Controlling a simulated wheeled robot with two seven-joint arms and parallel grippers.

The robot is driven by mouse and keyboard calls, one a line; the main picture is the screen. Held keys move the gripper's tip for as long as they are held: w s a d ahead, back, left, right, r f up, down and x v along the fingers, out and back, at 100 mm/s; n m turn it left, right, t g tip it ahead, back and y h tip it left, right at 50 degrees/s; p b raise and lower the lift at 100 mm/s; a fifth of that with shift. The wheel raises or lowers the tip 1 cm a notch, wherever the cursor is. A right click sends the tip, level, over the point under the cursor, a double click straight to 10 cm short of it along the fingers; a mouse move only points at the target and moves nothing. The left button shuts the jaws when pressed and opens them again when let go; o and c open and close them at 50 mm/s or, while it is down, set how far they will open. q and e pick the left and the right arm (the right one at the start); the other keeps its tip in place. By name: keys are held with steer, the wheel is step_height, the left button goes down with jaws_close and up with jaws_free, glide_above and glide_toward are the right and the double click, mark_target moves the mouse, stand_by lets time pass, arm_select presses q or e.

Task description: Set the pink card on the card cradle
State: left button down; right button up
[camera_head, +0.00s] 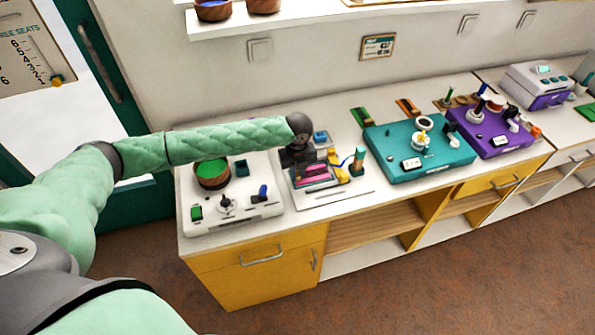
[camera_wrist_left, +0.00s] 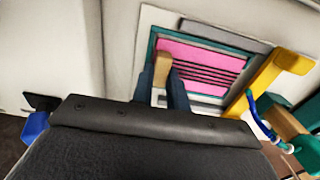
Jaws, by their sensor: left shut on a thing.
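The pink card (camera_head: 312,174), with dark stripes, is on or just over a teal-edged frame on the white board in the head view. It shows larger in the left wrist view (camera_wrist_left: 205,60), inside the teal edging (camera_wrist_left: 152,47), which looks like the card cradle. My left gripper (camera_head: 298,164) is over the card's left part. In the left wrist view its two dark fingers (camera_wrist_left: 164,88) are closed about a tan tab (camera_wrist_left: 162,70) at the card's near left edge. Whether the card rests on the frame or hangs slightly above is unclear. My right gripper is not in view.
A yellow bracket (camera_wrist_left: 268,80) stands close right of the card. A teal post with wires (camera_head: 357,160) is beyond it. A white board with a green-topped bowl (camera_head: 212,172) lies left, and a teal case (camera_head: 420,150) right.

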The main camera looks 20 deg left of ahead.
arm_select(q)
steer(key=shift+p, duration=0.3)
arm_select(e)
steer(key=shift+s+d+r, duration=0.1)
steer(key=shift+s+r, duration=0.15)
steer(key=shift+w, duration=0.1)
arm_select(q)
steer(key=c, duration=1.3)
jaws_free()
step_height(320, 180, up, 7)
steer(key=p, duration=0.5)
steer(key=shift+p, duration=0.4)
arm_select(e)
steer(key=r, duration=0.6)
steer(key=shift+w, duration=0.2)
